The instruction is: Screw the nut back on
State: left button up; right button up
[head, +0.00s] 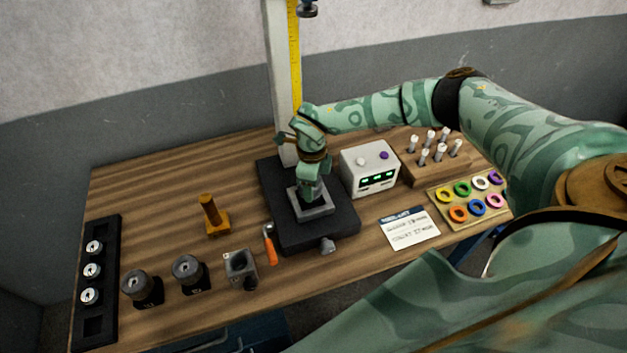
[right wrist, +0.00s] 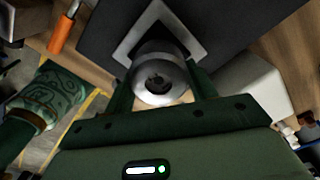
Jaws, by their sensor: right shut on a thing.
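My right gripper (head: 313,192) points down over the square grey plate (head: 325,210) on the black stand base. In the right wrist view its two fingers (right wrist: 160,85) stand on either side of a round silver metal part (right wrist: 160,82) and are shut on it. That part has a dark hole in its face and sits at the middle of the square plate (right wrist: 129,48). I cannot tell whether this part is the nut; its thread is not visible. In the head view the gripper mostly hides it.
The stand's upright (head: 279,80) rises behind. A white box with green lights (head: 369,168) stands close right, a brass post (head: 210,213) and an orange-handled tool (head: 269,246) left. A card (head: 409,229) and a ring board (head: 464,218) lie right. Bare wood shows at back left.

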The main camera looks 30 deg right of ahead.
jog(key=o, duration=1)
jog(key=shift+w+r, duration=0.35)
jog(key=shift+w, duration=0.2)
jog(key=shift+o, duration=0.7)
jog(key=shift+w+f, duration=0.25)
jog(key=shift+f, duration=0.05)
pick_arm(q)
jog(key=shift+w+f+b, duration=0.2)
jog(key=shift+f+b, duration=0.1)
pick_arm(e)
notch_tip(320, 180, up, 16)
jog(key=shift+r, duration=0.2)
pick_arm(q)
jog(key=shift+s, duration=0.1)
